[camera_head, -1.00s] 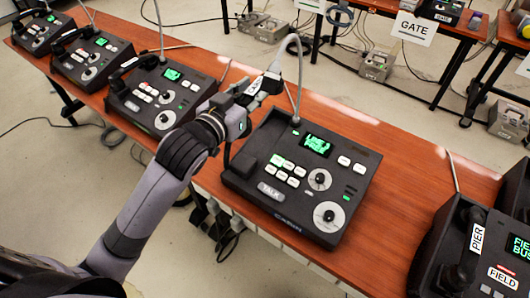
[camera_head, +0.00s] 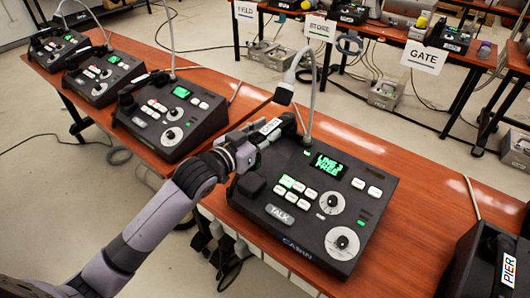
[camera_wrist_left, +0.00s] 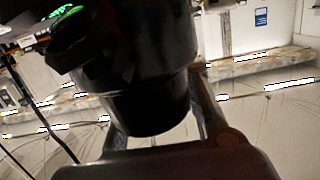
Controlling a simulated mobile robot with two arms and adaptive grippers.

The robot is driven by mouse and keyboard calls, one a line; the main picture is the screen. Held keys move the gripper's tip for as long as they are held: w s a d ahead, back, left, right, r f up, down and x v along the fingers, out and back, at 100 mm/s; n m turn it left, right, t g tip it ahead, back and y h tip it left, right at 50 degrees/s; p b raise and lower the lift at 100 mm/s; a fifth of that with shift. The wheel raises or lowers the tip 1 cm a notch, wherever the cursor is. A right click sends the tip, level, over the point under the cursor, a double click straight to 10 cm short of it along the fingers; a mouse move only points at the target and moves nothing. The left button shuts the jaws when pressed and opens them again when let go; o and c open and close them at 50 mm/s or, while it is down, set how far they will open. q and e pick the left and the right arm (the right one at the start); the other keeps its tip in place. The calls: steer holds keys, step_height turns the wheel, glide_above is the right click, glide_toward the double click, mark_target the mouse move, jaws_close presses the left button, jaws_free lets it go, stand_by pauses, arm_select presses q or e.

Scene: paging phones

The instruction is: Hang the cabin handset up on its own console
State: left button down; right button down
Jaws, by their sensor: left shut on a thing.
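The cabin console (camera_head: 362,222) is a black box with a green screen, white keys, two dials and a TALK key. It stands on the orange table in the head view. My left gripper (camera_head: 262,136) is above the console's left back edge, shut on the dark cabin handset (camera_head: 286,121). A white label shows on the handset. In the wrist view the handset (camera_wrist_left: 145,95) is a large black shape between the fingers, with its far part out of frame. A dark raised block (camera_head: 251,184) shows on the console's left side. My right gripper is not in view.
Several similar consoles with handsets stand to the left, the nearest one (camera_head: 185,122) close to my arm. The PIER console (camera_head: 470,262) is at the right; table between is clear.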

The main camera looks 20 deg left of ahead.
arm_select(q)
steer(key=shift+f, duration=3.15)
steer(key=shift+f, duration=0.15)
steer(key=c, duration=1.2)
jaws_free()
steer(key=shift+r, duration=0.2)
steer(key=shift+s+a, duration=0.15)
steer(key=shift+s, duration=0.25)
steer(key=b+v, duration=0.1)
steer(key=v, duration=1)
